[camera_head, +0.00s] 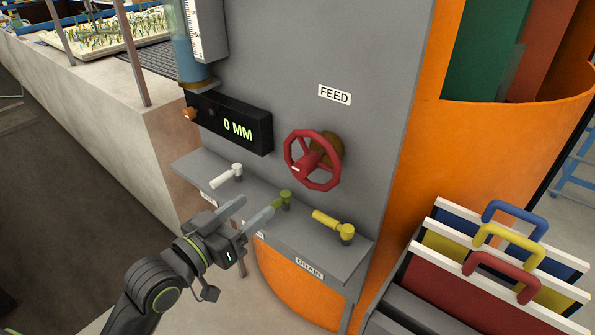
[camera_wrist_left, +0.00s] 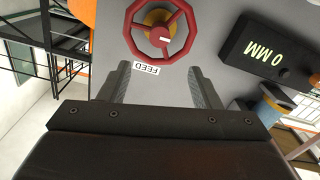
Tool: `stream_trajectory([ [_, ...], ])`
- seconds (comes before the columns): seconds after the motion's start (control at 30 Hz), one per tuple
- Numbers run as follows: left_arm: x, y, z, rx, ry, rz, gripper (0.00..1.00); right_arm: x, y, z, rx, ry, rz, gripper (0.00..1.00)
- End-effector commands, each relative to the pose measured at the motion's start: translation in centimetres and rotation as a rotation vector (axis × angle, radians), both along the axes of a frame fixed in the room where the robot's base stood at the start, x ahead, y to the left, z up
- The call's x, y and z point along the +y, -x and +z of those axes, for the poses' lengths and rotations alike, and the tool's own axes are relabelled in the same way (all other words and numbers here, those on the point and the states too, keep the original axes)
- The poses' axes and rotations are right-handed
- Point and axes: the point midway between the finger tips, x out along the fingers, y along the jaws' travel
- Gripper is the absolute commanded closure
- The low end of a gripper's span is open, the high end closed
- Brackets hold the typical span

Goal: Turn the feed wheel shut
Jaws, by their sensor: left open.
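The red feed wheel (camera_head: 312,160) is a spoked handwheel on a brass-coloured hub, mounted on the grey panel below and left of the FEED label (camera_head: 334,95). In the left wrist view the wheel (camera_wrist_left: 162,57) shows at the top, beyond the fingertips, with the FEED label (camera_wrist_left: 146,69) upside down below it. My left gripper (camera_head: 246,213) is open and empty. In the head view it lies below and left of the wheel, over the lever shelf, apart from the wheel. Its two fingers (camera_wrist_left: 160,82) also show in the left wrist view. My right gripper is not in view.
A grey shelf (camera_head: 262,226) below the wheel carries a white lever (camera_head: 228,175), a green lever (camera_head: 281,199) and a yellow lever (camera_head: 333,224). A black display (camera_head: 229,124) reads 0 MM. Coloured panels with handles (camera_head: 470,262) stand at lower right.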

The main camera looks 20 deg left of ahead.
Motion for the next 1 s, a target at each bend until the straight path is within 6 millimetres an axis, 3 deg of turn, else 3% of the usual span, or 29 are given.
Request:
stream_trajectory([
  [0.4, -3.1, -8.4, 0.3, 0.001, 0.005, -0.001, 0.43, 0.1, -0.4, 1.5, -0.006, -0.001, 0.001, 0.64],
  [0.6, -4.2, -11.6, 0.2, 0.002, 0.002, 0.000, 0.43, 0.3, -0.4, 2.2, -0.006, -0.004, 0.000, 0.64],
  [0.8, -4.8, -13.3, 0.1, 0.001, 0.001, 0.001, 0.43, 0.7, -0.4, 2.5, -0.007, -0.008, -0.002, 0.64],
  [1.0, -5.0, -13.8, 0.0, 0.001, 0.000, 0.001, 0.43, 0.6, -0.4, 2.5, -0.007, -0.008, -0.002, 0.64],
])
